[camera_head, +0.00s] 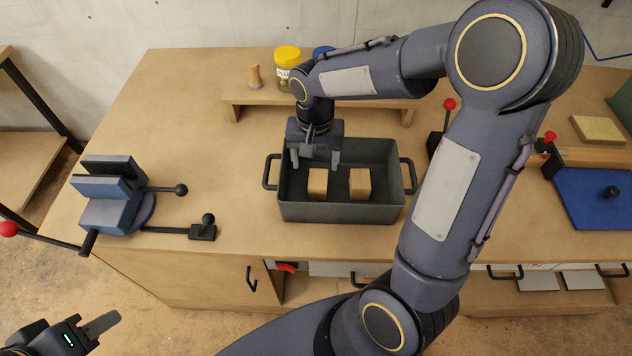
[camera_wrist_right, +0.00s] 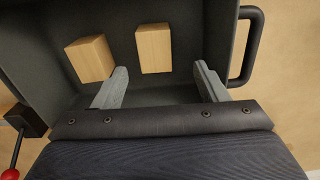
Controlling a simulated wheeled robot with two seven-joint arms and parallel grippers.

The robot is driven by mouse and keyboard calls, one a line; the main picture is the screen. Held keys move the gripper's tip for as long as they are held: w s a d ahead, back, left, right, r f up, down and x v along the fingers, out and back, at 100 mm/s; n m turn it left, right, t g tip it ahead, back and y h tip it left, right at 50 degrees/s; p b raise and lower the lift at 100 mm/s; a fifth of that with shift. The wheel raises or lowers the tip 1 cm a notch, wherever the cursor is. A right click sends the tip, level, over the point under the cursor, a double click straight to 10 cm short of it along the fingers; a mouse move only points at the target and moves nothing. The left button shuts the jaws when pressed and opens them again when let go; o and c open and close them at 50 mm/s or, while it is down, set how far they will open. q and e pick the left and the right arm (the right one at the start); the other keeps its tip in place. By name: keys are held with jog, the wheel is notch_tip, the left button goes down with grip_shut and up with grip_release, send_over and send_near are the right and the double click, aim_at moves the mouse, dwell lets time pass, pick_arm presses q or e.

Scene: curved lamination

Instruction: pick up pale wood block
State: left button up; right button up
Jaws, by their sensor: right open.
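Two pale wood blocks lie inside a dark grey bin on the bench (camera_head: 300,212): the left block (camera_head: 317,183) and the right block (camera_head: 360,183). In the right wrist view, turned around, these are the block at the right (camera_wrist_right: 153,48) and the block at the left (camera_wrist_right: 90,58). My right gripper (camera_head: 315,160) is open and empty over the back of the bin, pointing down. Its fingers (camera_wrist_right: 160,82) stand apart from both blocks, with the head view's left block roughly ahead of the gap. My left gripper (camera_head: 100,326) is at the lower left, partly cut off, away from the bin.
A blue vise (camera_head: 115,200) stands left of the bin. A raised wooden shelf (camera_head: 250,101) with a yellow-lidded jar (camera_head: 287,62) runs behind it. A red-knobbed clamp (camera_head: 449,105) is to the right, close to the bin. Bench between vise and bin is mostly clear.

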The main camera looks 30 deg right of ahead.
aim_at(318, 178)
jog(key=f, duration=0.7)
jog(key=shift+s+d+f, duration=0.2)
jog(key=shift+s+f, duration=0.1)
jog(key=c, duration=1.1)
jog(key=shift+r, duration=0.15)
